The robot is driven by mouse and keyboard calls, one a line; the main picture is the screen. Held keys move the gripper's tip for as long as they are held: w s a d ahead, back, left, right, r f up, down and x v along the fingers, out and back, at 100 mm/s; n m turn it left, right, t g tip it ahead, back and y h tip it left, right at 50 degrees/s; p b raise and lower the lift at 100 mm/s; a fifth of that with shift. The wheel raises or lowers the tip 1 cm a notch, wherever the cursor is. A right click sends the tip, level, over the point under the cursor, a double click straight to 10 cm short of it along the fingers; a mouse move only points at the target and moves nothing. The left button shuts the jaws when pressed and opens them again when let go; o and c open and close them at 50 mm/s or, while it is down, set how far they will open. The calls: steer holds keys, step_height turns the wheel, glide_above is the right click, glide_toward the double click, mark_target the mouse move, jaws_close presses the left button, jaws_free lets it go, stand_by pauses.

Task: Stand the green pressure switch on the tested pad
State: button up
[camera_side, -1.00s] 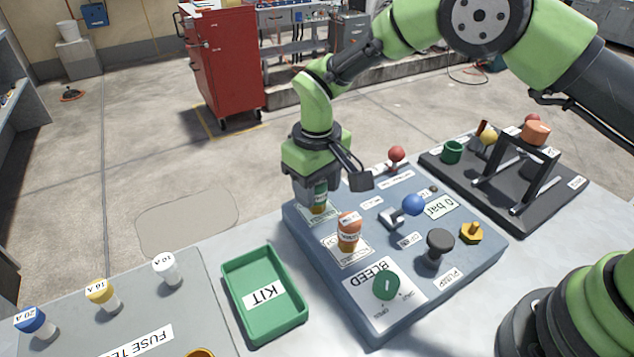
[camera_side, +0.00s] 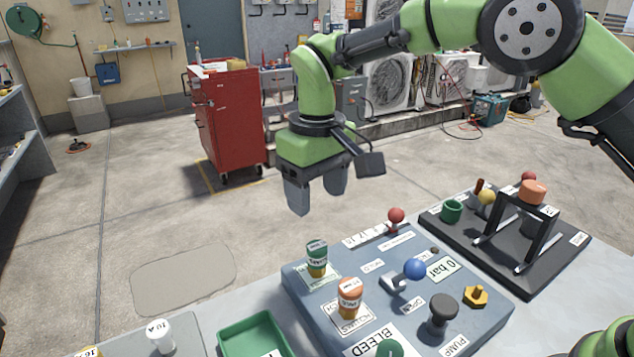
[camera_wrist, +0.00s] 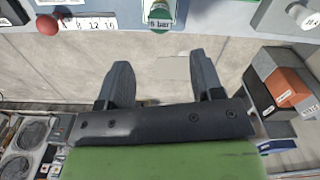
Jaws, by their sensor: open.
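The green pressure switch (camera_side: 317,258) stands upright on a pale labelled pad (camera_side: 330,280) at the back left corner of the blue-grey panel (camera_side: 405,330). The pad's lettering is too small to read. An orange switch (camera_side: 349,299) stands upright on another labelled pad (camera_side: 366,322) in front of it. My gripper (camera_side: 315,205) is open and empty, above and clear of the green switch. In the wrist view my open fingers (camera_wrist: 158,78) have nothing between them, and a green labelled part, seemingly the switch (camera_wrist: 158,14), shows at the top edge.
A red-knobbed lever (camera_side: 396,216), a blue-knobbed lever (camera_side: 414,270) and a dark pump knob (camera_side: 442,312) rise from the panel. A green tray (camera_side: 252,330) lies to its left. A black board with a frame (camera_side: 520,228) stands at the right.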

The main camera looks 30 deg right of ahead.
steer(key=shift+r, duration=0.65)
steer(key=s+d+r+m+t+y, duration=0.1)
steer(key=s+d+r+m+t, duration=0.1)
steer(key=s+d+r, duration=0.4)
steer(key=s+d+r+m+t+y, duration=0.1)
steer(key=s+d+r+m+t, duration=0.15)
steer(key=s+d+r, duration=0.45)
steer(key=s+f+m+t, duration=0.1)
steer(key=s+m+t, duration=0.1)
steer(key=s, duration=0.8)
steer(key=shift+s+t, duration=0.35)
steer(key=shift+s, duration=0.05)
